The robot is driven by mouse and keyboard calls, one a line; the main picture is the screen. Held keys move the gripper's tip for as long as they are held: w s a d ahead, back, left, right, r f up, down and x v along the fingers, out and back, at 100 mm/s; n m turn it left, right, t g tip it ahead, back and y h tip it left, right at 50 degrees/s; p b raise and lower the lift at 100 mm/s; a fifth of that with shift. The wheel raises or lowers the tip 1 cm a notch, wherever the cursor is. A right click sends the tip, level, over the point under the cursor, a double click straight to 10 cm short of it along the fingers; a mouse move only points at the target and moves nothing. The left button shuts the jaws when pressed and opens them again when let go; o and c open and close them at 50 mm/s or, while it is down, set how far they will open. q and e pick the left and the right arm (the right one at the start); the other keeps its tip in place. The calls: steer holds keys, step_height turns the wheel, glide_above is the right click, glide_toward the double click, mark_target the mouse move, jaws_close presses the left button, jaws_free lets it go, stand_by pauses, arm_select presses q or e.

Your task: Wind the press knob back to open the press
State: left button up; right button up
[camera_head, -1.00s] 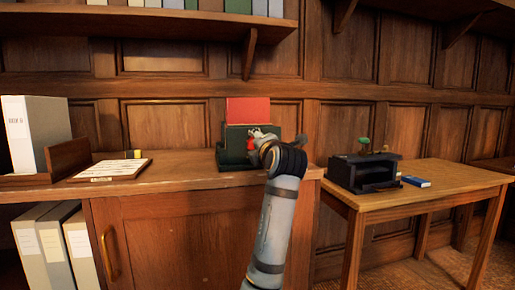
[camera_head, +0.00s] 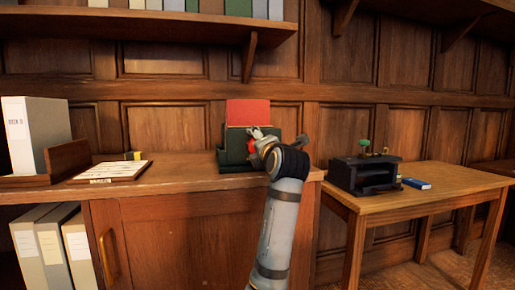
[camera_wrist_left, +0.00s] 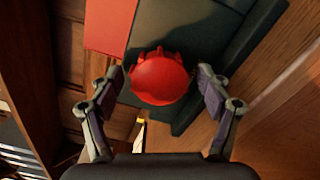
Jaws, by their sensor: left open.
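The press (camera_head: 235,158) is a dark green frame on the wooden cabinet, with a red panel (camera_head: 248,112) standing up from it. Its red knob (camera_wrist_left: 160,78) is round with a notched rim, and shows in the left wrist view. My left gripper (camera_head: 257,138) is at the front of the press in the head view. In the left wrist view its two fingers stand open, one on each side of the knob, with a visible gap to it on both sides. My arm hides part of the press and knob in the head view. My right gripper is not in view.
A dark box-like device with a green knob (camera_head: 364,174) and a blue book (camera_head: 416,183) are on the right table (camera_head: 440,190). A clipboard (camera_head: 111,171) and a white binder (camera_head: 35,130) are on the cabinet's left. The cabinet top between clipboard and press is mostly clear.

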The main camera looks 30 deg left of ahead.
arm_select(q)
steer(key=b+v, duration=0.2)
steer(key=v, duration=0.6)
steer(key=shift+s, duration=0.1)
